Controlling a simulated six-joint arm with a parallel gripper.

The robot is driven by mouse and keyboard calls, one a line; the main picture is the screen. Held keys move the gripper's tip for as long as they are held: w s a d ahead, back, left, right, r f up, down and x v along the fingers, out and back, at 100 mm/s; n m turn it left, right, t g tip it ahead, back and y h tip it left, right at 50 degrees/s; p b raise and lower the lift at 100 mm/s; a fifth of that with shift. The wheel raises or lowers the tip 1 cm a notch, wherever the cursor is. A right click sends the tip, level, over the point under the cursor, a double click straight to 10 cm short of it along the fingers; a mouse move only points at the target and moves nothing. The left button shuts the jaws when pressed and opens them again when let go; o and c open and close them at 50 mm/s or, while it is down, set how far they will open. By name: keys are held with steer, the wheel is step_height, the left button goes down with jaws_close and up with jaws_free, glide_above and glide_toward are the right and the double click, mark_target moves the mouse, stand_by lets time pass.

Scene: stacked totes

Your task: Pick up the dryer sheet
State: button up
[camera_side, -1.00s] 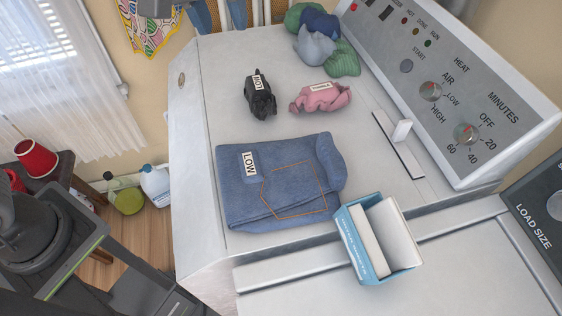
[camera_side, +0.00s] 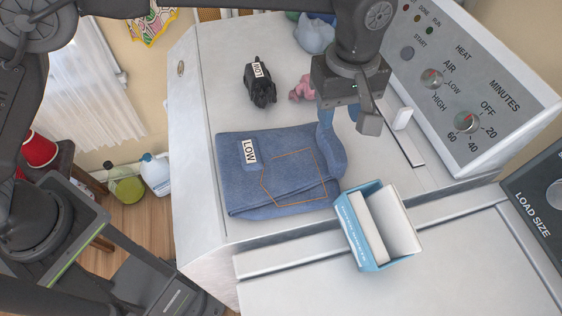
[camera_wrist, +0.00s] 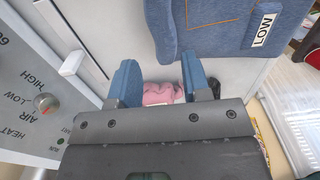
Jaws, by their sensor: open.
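A blue open-topped box (camera_side: 347,232) stands tilted at the dryer's front edge in the side view. White dryer sheets (camera_side: 371,228) stand upright inside it. My gripper (camera_side: 341,115) is open and empty above the dryer top, behind the box and clear of it. In the wrist view its two blue fingers (camera_wrist: 160,78) are spread apart. The box and sheets do not show in the wrist view.
Folded jeans (camera_side: 277,178) labelled LOW lie left of the box. A black cloth (camera_side: 261,84) and a pink cloth (camera_side: 302,88), partly hidden by my gripper, lie farther back. The control panel (camera_side: 462,75) rises at the right. The front worktop (camera_side: 330,290) is clear.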

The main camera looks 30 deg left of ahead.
mark_target(333, 140)
steer(key=f, duration=0.7)
steer(key=shift+s+f, duration=0.2)
jaws_close()
steer(key=shift+r, duration=0.15)
stand_by(0.3)
